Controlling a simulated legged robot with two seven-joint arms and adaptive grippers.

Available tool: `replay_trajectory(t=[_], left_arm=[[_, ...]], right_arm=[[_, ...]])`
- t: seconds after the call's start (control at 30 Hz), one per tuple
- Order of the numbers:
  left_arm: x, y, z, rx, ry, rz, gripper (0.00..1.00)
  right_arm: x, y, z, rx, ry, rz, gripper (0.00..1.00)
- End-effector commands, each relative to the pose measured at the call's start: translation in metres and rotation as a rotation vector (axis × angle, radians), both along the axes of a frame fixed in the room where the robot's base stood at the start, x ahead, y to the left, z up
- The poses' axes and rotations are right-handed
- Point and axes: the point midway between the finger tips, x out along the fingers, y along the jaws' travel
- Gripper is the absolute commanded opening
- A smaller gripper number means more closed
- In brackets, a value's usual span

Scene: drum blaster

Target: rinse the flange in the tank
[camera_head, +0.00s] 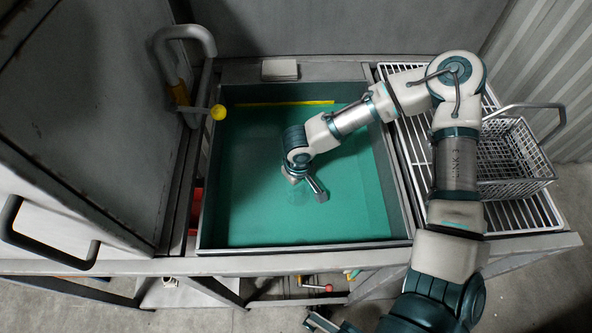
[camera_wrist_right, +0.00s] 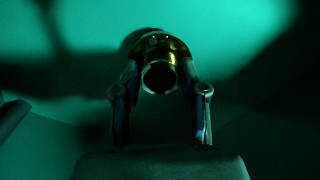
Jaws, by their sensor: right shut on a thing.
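The tank (camera_head: 402,215) is a grey-rimmed rectangular basin with green liquid (camera_head: 265,205) in it. My right arm reaches over its right rim, and my right gripper (camera_head: 314,187) points down inside the tank, near its middle. In the right wrist view, the two fingers are shut on the flange (camera_wrist_right: 176,47), a shiny brass-coloured ring part with a round dark opening facing the camera. The green colour fills that view around it. The flange cannot be made out in the head view. How deep the gripper sits in the liquid is hard to tell. My left gripper is not in view.
A wire basket (camera_head: 513,155) stands on a white slatted rack (camera_head: 540,212) right of the tank. A curved grey pipe (camera_head: 186,34) with a yellow knob (camera_head: 218,112) stands at the tank's left. A large grey cabinet (camera_head: 75,110) fills the left side. The tank's left half is clear.

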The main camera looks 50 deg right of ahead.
Motion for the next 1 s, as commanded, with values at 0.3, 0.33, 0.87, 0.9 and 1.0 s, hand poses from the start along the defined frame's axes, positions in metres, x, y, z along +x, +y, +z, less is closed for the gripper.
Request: replay_trajectory(t=[0.3,0.33,0.87,0.9,1.0], left_arm=[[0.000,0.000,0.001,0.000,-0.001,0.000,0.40],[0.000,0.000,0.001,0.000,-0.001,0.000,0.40],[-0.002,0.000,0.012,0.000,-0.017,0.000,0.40],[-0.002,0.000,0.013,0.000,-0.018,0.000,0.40],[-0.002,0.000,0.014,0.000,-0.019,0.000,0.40]], right_arm=[[0.000,0.000,0.001,0.000,-0.002,0.000,0.00],[0.000,0.000,0.001,0.000,-0.002,0.000,0.00],[0.001,0.000,0.017,0.000,-0.005,0.000,0.00],[0.001,0.000,0.019,0.001,-0.004,0.000,0.00],[0.001,0.000,0.020,0.000,-0.003,0.000,0.00]])
